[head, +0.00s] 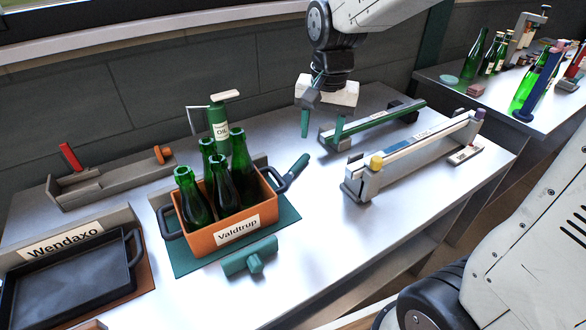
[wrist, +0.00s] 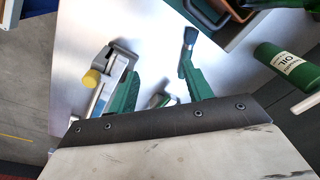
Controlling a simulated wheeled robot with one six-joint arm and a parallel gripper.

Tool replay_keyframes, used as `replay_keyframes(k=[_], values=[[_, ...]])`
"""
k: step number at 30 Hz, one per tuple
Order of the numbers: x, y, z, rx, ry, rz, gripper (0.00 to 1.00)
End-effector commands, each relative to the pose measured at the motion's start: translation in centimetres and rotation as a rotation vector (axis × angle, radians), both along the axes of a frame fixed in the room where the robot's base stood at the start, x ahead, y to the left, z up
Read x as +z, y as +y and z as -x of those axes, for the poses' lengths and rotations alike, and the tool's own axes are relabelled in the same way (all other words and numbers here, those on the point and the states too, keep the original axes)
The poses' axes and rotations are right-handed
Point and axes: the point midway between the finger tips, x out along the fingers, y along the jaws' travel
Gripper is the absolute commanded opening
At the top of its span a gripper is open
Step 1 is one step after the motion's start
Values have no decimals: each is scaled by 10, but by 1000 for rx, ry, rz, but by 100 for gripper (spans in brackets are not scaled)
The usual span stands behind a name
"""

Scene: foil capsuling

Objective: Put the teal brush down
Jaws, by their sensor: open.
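A slim teal tool that looks like the teal brush (head: 297,167) lies on the metal table, just right of the orange crate. In the wrist view it (wrist: 189,40) lies beyond the tip of one finger, apart from the jaws as far as I can tell. My gripper (head: 321,124) hangs over the table to its upper right, with its two green fingers spread and nothing between them. The wrist view shows the open fingers (wrist: 160,88) too. A teal T-shaped piece (head: 250,257) lies in front of the crate.
The orange Valdtrup crate (head: 205,241) holds several green bottles on a teal mat (head: 180,262). A green oil bottle (head: 218,122) stands behind it. Two long rail fixtures, one green (head: 385,121) and one pale (head: 425,143), lie right. A black Wendaxo tray (head: 70,285) is left. The front middle is clear.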

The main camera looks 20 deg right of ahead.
Motion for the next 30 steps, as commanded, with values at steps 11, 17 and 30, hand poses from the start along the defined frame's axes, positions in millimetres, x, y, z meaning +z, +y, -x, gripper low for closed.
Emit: replay_keyframes(k=[11,17,30], values=[[-84,21,-97,-292,36,-27,50],[-104,23,-107,-327,39,-30,50],[-162,21,-103,-326,39,-30,50]])
